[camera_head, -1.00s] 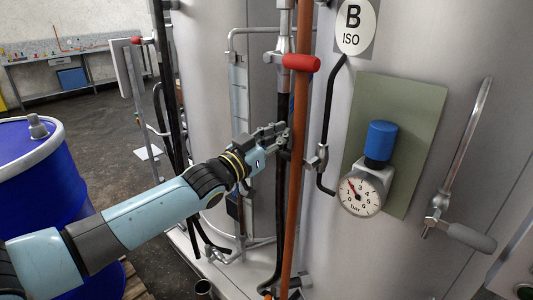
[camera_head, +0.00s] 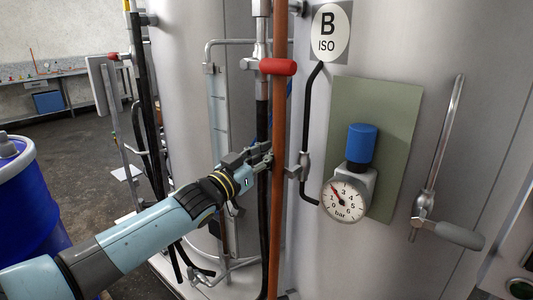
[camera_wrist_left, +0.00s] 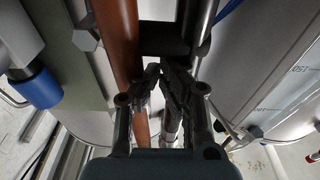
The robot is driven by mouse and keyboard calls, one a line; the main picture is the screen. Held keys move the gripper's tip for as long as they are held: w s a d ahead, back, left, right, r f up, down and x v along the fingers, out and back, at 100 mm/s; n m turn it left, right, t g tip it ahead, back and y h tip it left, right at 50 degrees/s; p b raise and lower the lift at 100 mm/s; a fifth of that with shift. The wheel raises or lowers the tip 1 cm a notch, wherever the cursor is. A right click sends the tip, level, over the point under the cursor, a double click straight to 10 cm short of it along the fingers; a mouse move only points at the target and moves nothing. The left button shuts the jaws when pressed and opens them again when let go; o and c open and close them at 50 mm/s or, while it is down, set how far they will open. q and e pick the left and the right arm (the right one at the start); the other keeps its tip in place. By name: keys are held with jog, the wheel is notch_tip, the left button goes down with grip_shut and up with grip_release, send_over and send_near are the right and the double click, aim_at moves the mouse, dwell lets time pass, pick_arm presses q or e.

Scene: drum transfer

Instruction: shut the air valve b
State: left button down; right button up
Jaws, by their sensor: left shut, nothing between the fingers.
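My left gripper (camera_head: 264,154) is shut and empty beside the upright orange pipe (camera_head: 278,190), below a red valve handle (camera_head: 278,67). In the left wrist view the closed fingers (camera_wrist_left: 163,78) lie between the orange pipe (camera_wrist_left: 118,45) and a dark pipe (camera_wrist_left: 195,40); I cannot tell if they touch either. A round "B ISO" sign (camera_head: 328,32) is on the large tank. A grey lever handle (camera_head: 460,236) sits on a metal pipe at the right. No label shows which of these handles is air valve b. My right gripper is not in view.
A blue-capped regulator (camera_head: 361,145) with a bar gauge (camera_head: 344,198) sits on a green panel (camera_head: 398,130). A thin bent black pipe (camera_head: 308,120) runs near the gripper. A blue drum (camera_head: 25,195) stands at the left. A workbench (camera_head: 60,72) is far back.

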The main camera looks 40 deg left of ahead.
pick_arm(q)
jog(key=shift+s+f+n, duration=0.1)
jog(key=shift+f+n, duration=0.2)
jog(key=shift+f, duration=0.25)
jog(key=shift+a, duration=0.1)
jog(key=r+p, duration=0.2)
jog(key=r, duration=0.1)
jog(key=r+p, duration=0.1)
jog(key=shift+w+r, duration=0.25)
jog(key=shift+w, duration=0.15)
jog(key=s+f, duration=0.1)
jog(key=s, duration=0.8)
jog(key=shift+s+a, duration=0.3)
jog(key=shift+s, duration=0.1)
jog(key=shift+f, duration=0.15)
